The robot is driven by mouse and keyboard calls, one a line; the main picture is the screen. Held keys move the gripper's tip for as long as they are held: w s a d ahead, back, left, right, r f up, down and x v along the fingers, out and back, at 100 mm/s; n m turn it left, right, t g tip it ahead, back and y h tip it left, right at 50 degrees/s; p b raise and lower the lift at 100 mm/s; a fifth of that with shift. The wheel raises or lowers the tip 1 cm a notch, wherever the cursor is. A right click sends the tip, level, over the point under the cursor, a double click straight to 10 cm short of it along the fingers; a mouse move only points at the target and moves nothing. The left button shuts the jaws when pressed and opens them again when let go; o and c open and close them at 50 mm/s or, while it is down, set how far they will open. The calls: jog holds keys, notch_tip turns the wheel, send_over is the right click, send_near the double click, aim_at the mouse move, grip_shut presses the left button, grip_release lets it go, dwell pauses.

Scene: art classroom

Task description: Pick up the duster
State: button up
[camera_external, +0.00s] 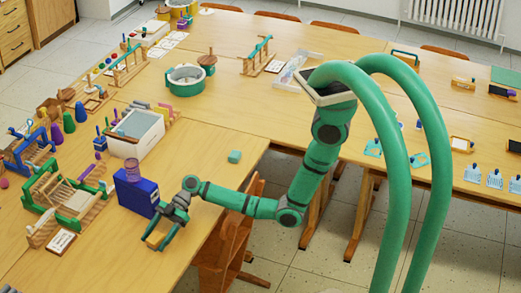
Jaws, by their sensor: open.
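My gripper (155,242) is at the end of the green arm, low over the near table, pointing down and left with its green fingers apart. A small tan patch shows between the fingers; I cannot tell whether it is an object or bare table top. I cannot tell for certain which thing is the duster.
A blue box (137,194) stands just left of and behind my gripper, with a purple jar (132,169) on it. A white bin (138,132) is behind. Green and blue wooden frames (75,190) crowd the left. The table right of my gripper is clear to its edge.

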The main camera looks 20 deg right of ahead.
jog(key=c, duration=1.1)
jog(key=shift+c, duration=0.2)
